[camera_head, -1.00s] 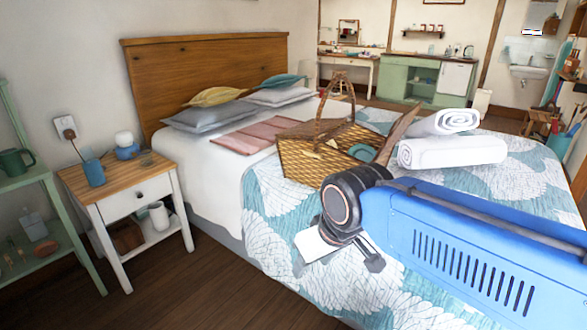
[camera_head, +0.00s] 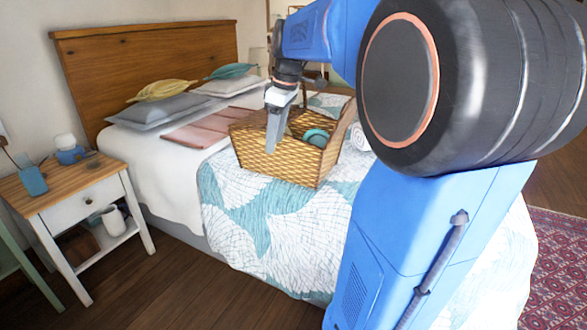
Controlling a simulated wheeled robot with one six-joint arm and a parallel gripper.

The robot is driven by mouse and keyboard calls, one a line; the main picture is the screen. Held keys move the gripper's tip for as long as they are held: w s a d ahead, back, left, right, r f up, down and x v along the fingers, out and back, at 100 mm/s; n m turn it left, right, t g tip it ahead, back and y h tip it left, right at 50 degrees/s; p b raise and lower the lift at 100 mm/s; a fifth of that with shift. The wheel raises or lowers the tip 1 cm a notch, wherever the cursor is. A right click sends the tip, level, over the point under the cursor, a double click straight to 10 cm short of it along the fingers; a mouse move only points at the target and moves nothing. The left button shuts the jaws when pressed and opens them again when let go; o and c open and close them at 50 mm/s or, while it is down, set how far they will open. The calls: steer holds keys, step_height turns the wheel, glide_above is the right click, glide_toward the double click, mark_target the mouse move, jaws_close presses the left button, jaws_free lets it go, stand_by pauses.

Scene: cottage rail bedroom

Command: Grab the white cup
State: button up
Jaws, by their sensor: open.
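A white cup or jug (camera_head: 112,220) with a handle stands on the lower shelf of the white nightstand (camera_head: 84,197), under the drawer. My gripper (camera_head: 279,138) is open and points down. In the picture it overlaps the wicker basket (camera_head: 270,162) on the bed, well right of the nightstand. I cannot tell its height above the basket. Nothing shows between its fingers, which are seen mostly edge-on.
A blue cup (camera_head: 33,181) and a small blue and white object (camera_head: 68,150) stand on the nightstand top. The bed (camera_head: 270,235) fills the middle. Bare wooden floor (camera_head: 170,285) lies in front. A green shelf (camera_head: 18,262) stands at the left edge.

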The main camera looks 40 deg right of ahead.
steer(key=w+d+n+y, duration=0.15)
steer(key=w+d, duration=0.25)
steer(key=d, duration=0.6)
steer(key=w+d+n, duration=0.3)
steer(key=w+d, duration=0.1)
steer(key=d, duration=0.5)
steer(key=shift+g, duration=0.3)
steer(key=x, duration=1.6)
steer(key=shift+s+a+f, duration=0.1)
steer(key=shift+s, duration=0.15)
steer(key=c, duration=0.7)
